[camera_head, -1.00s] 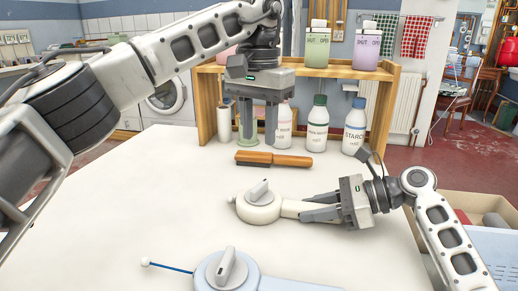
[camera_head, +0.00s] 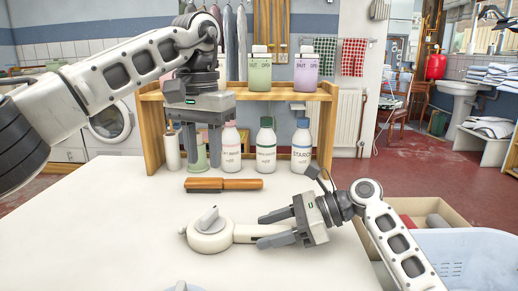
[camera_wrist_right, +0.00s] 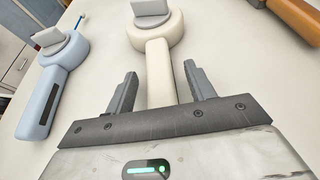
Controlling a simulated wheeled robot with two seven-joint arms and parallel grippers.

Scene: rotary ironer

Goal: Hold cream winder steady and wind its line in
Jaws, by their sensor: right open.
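The cream winder (camera_head: 209,241) lies on the white table, with a grey knob (camera_head: 208,219) on its round body and its handle pointing right. My right gripper (camera_head: 268,229) is open, its fingers apart on either side of the handle's end. The right wrist view shows the cream handle (camera_wrist_right: 160,75) between the separated fingers (camera_wrist_right: 157,80). No line shows on the cream winder. My left gripper (camera_head: 204,160) hangs over the table's far side in front of the shelf, its two fingers apart and nothing seen held.
A blue winder (camera_wrist_right: 58,70) lies beside the cream one; only its edge shows in the head view. A wooden-handled brush (camera_head: 223,184) lies behind. Several bottles (camera_head: 266,147) stand at the wooden shelf (camera_head: 153,130). A blue basket (camera_head: 470,255) is at the right.

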